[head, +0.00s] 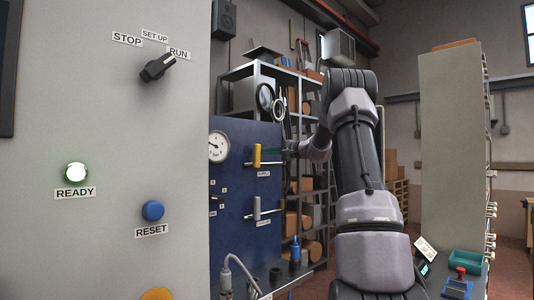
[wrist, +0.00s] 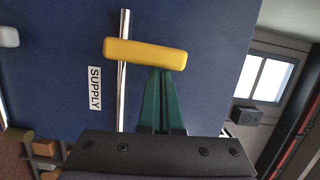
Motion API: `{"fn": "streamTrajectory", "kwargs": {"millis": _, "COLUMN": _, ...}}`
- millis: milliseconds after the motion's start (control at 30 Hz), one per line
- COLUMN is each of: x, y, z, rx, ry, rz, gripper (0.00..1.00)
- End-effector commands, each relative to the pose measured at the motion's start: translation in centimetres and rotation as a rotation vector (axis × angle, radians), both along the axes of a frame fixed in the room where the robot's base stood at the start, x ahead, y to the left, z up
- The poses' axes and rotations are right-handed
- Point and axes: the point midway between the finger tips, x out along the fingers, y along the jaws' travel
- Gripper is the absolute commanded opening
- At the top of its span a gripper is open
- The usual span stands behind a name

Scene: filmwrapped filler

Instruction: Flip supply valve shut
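The supply valve has a yellow handle (head: 257,156) on the blue panel, above a SUPPLY label (head: 263,174). The handle stands upright, across a horizontal silver pipe. In the wrist view the yellow handle (wrist: 145,53) lies across the silver pipe (wrist: 123,95), with the SUPPLY label (wrist: 95,88) beside it. My gripper (wrist: 160,72) has its green fingers together with nothing between them. Their tips are at the handle's edge, off to one side of the pipe; I cannot tell whether they touch. In the head view my gripper (head: 272,151) is just right of the handle, its fingers small.
A second valve with a grey handle (head: 257,207) sits lower on the blue panel (head: 232,185). A pressure gauge (head: 218,147) is at its upper left. A grey cabinet (head: 105,225) with a knob and buttons fills the left. Shelving (head: 318,180) stands behind my arm.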

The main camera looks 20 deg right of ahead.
Motion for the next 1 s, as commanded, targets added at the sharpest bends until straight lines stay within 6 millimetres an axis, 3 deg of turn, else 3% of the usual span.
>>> {"fn": "streamTrajectory", "kwargs": {"millis": 367, "x": -0.4, "y": -0.3, "z": 0.0, "rx": 0.001, "ry": 0.001, "rz": -0.001, "gripper": 0.0}}
{"fn": "streamTrajectory", "kwargs": {"millis": 800, "x": -6.9, "y": -5.1, "z": 0.1, "rx": 0.002, "ry": 0.001, "rz": -0.003, "gripper": 0.0}}
{"fn": "streamTrajectory", "kwargs": {"millis": 1000, "x": -8.5, "y": -6.3, "z": 0.1, "rx": 0.001, "ry": 0.001, "rz": -0.001, "gripper": 0.0}}
